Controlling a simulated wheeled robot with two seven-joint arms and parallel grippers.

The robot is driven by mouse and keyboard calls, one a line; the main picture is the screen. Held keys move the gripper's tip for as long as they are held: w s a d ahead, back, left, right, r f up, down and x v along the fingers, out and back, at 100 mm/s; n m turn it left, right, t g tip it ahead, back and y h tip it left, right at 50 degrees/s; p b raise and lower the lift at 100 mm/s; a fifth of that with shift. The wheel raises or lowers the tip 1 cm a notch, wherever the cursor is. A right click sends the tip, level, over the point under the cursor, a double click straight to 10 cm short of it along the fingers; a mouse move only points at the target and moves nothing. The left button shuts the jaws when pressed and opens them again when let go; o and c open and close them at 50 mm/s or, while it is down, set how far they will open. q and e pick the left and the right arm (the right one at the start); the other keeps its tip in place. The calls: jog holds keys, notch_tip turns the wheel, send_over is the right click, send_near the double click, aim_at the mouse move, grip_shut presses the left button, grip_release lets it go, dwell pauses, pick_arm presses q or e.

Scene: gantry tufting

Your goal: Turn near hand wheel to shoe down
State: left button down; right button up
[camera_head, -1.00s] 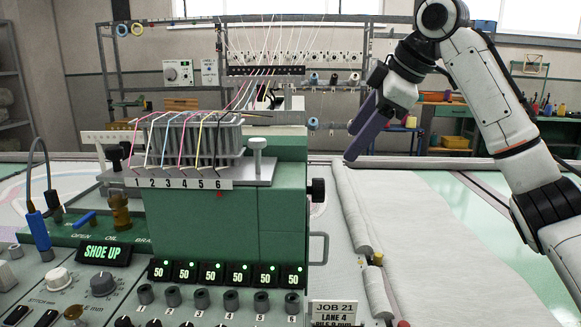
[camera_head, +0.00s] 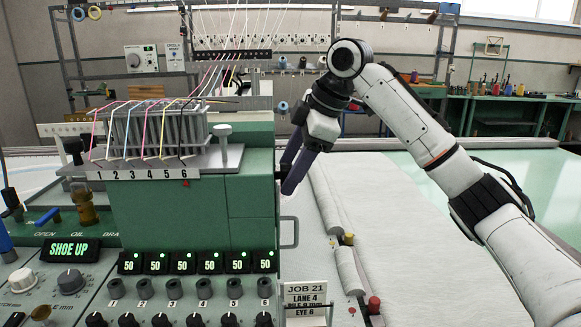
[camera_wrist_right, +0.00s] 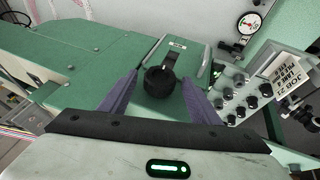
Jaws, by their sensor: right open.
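The near hand wheel shows as a black knob (camera_wrist_right: 159,80) on the green machine head (camera_wrist_right: 150,108) in the right wrist view. It lies between the two purple fingers of my right gripper (camera_head: 291,178), which is open. A gap shows on both sides of the knob, so the fingers do not grip it. In the head view the gripper is at the right side of the green head, and its fingers mostly hide the knob. The display (camera_head: 69,250) reads SHOE UP. My left gripper is not in view.
A handle (camera_head: 289,232) sticks out low on the head's right side. Colored threads run over the top to numbers 1 to 6. A JOB 21 card (camera_head: 306,297) stands in front. Pale cloth (camera_head: 385,195) with rolled edges lies to the right.

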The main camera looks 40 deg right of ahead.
jog(key=c, duration=1.1)
jog(key=shift+o, duration=0.2)
